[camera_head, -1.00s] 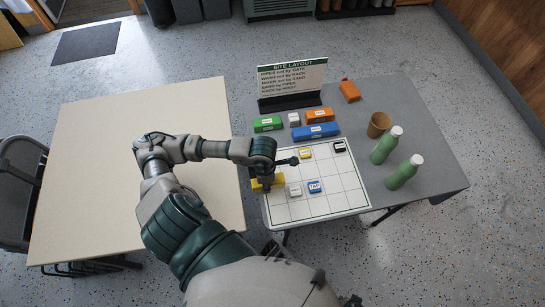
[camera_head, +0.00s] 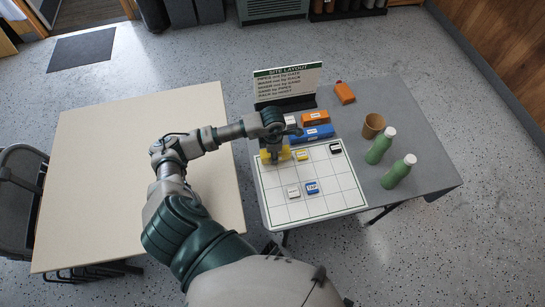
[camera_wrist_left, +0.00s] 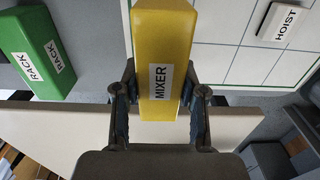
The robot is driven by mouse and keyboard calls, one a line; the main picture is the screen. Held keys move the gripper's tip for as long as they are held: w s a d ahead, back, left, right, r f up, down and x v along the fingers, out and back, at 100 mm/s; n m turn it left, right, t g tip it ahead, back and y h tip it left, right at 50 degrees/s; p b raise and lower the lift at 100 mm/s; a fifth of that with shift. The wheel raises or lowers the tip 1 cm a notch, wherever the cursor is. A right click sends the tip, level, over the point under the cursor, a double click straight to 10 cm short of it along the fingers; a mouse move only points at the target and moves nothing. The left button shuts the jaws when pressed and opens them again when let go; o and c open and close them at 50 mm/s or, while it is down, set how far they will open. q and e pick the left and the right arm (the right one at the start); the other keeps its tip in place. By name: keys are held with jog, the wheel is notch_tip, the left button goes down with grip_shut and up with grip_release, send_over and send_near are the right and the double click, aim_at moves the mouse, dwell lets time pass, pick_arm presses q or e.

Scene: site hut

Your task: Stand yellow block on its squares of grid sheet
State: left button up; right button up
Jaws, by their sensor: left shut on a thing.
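The yellow block (camera_wrist_left: 162,40), labelled MIXER, is between the fingers of my left gripper (camera_wrist_left: 158,105) in the left wrist view. In the head view my left gripper (camera_head: 274,150) is over the far left corner of the white grid sheet (camera_head: 275,212), with yellow block parts (camera_head: 284,154) showing on either side of it. I cannot tell whether the block touches the sheet. A small yellow piece (camera_head: 302,155), a black-and-white piece (camera_head: 335,148), a white piece (camera_head: 293,191) and a blue piece (camera_head: 312,187) lie on the sheet. My right gripper is out of view.
A green RACK block (camera_wrist_left: 36,52) lies beside the sheet. Orange (camera_head: 316,118) and blue (camera_head: 313,133) blocks lie behind it, before the SITE LAYOUT sign (camera_head: 287,83). A brown cup (camera_head: 373,126) and green bottles (camera_head: 380,147) stand right. The beige table (camera_head: 100,170) is bare.

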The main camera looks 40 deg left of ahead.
pick_arm(q)
jog(key=shift+w+f, duration=0.15)
jog(key=shift+f, duration=1.6)
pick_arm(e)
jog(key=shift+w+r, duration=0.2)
pick_arm(q)
jog(key=o, duration=1.2)
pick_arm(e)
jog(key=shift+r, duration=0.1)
pick_arm(q)
notch_tip(320, 180, up, 12)
jog(key=shift+r+p, duration=0.1)
jog(key=shift+p, duration=0.2)
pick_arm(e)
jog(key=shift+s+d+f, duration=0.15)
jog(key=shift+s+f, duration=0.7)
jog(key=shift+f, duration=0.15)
